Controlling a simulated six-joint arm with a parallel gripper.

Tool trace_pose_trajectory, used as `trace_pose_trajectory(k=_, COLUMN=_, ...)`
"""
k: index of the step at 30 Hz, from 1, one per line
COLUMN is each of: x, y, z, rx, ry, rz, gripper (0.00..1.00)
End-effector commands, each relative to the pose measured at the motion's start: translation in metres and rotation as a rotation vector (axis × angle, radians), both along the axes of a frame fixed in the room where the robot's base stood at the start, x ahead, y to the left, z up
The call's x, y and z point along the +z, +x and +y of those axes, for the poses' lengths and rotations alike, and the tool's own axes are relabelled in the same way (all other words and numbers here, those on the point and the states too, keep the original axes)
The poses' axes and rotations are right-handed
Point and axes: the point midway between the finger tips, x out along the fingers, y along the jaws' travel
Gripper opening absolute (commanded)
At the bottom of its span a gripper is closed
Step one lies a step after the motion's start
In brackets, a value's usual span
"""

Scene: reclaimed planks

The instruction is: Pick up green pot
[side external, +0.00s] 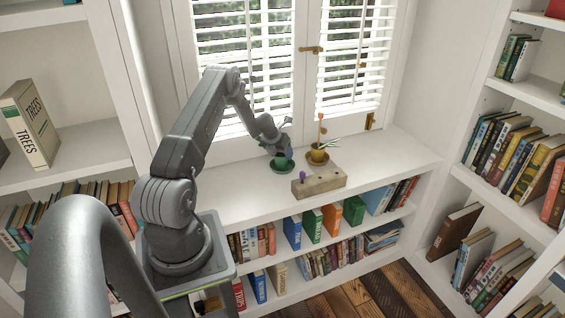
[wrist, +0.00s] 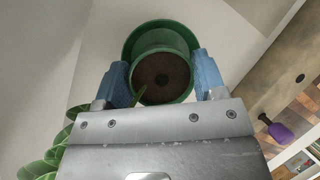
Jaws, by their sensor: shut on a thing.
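The green pot (wrist: 160,45) is seen from above in the wrist view, with brown soil inside and a green saucer (wrist: 132,42) around its base. My gripper (wrist: 162,75) has a blue finger on each side of the pot and is shut on it. In the side external view, the green pot (side external: 282,161) is under my gripper (side external: 281,150) on the white shelf top, with its saucer (side external: 284,168) below it. I cannot tell whether the pot is touching the saucer. A green leaf shows at the soil's edge in the wrist view.
A yellow-brown pot (side external: 318,154) with a plant and an orange marker stands just right. A wooden block (side external: 319,182) with a purple knob lies in front. The shuttered window (side external: 255,60) is close behind. The shelf top (side external: 390,155) is clear at right.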

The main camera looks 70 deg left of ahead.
Motion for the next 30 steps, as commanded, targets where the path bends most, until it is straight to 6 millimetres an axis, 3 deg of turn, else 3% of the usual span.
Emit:
trace_pose_trajectory(k=6, x=0.001, y=0.000, z=0.001, rx=0.001, ry=0.001, rz=0.000, gripper=0.26)
trace_pose_trajectory(k=14, x=0.008, y=0.000, z=0.001, rx=-0.001, ry=0.004, rz=-0.002, gripper=0.26)
trace_pose_trajectory(k=24, x=0.072, y=0.001, z=0.001, rx=0.000, ry=0.005, rz=-0.004, gripper=0.26)
trace_pose_trajectory(k=30, x=0.097, y=0.000, z=0.001, rx=0.000, ry=0.004, rz=-0.002, gripper=0.26)
